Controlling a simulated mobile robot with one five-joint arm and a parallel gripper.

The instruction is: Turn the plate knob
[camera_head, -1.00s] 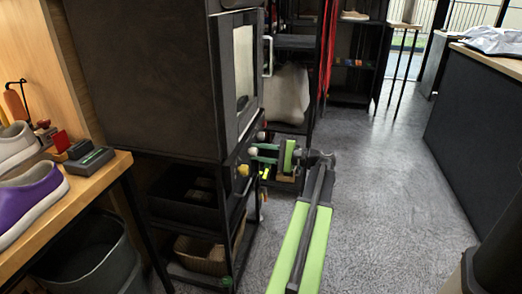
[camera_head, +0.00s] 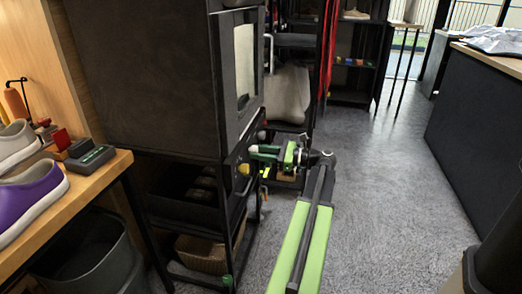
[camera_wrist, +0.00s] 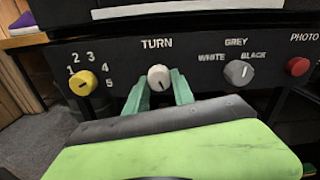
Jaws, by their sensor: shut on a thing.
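The white knob (camera_wrist: 159,78) under the label TURN sits on the dark front panel (camera_wrist: 205,58) of a black cabinet, in the middle of the wrist view. My gripper (camera_wrist: 160,90) has its two green fingers on either side of this knob and is shut on it. A grey knob (camera_wrist: 239,72) marked WHITE and BLACK is to the right.
A red button (camera_wrist: 298,66) labelled PHOTO is at the panel's right end. A wooden bench (camera_head: 75,193) with sneakers stands at the left, with a dark bin (camera_head: 95,255) below. Grey floor (camera_head: 385,190) is open right of my arm.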

